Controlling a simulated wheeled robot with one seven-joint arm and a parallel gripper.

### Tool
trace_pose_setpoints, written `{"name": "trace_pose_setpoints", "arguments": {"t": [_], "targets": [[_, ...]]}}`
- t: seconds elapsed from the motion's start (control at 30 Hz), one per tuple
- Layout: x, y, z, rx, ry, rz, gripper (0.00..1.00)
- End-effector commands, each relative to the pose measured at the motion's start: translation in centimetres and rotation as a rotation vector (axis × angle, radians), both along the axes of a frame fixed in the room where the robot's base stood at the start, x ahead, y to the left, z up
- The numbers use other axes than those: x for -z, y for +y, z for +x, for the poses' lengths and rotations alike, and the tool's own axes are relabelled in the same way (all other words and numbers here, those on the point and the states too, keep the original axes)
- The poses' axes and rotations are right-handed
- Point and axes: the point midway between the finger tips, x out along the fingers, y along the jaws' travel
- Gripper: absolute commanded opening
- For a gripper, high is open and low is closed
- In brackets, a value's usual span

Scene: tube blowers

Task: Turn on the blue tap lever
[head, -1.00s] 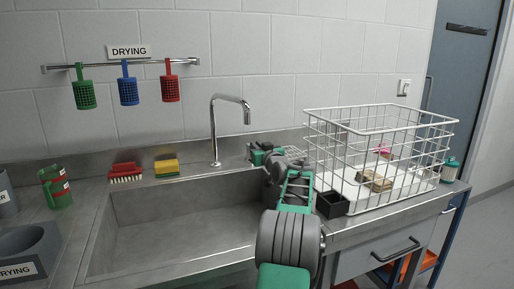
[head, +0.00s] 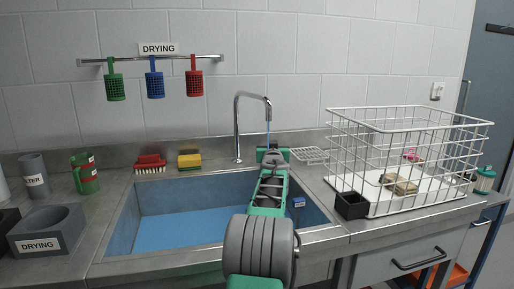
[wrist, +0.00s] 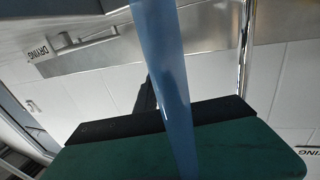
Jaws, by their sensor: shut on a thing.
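The chrome tap (head: 237,130) arches over the sink, and a thin blue stream of water (head: 268,132) falls from its spout. In the wrist view the water (wrist: 165,90) crosses the picture as a wide blue band in front of my gripper. My gripper (head: 272,156) is at the back of the sink, beside the stream and right of the tap's upright. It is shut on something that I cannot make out. Its green body with a black edge fills the bottom of the wrist view (wrist: 165,125). I cannot make out the blue lever in either view.
The sink (head: 128,222) has a blue, water-covered floor. A small blue labelled item (head: 298,203) shows at its right side. A white wire basket (head: 410,110) and a black box (head: 352,205) stand to the right. A red brush (head: 150,163) and yellow sponge (head: 189,160) lie at left.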

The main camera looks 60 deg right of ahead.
Motion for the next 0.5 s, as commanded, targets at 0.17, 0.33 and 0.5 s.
{"name": "trace_pose_setpoints", "arguments": {"t": [0.17, 0.33, 0.5], "targets": [[-0.14, 0.05, 0.11, -0.003, -0.001, -0.002, 0.00], [-0.13, 0.11, 0.22, -0.004, 0.000, -0.001, 0.21], [-0.09, 0.19, 0.34, -0.006, 0.000, -0.001, 0.33]]}}
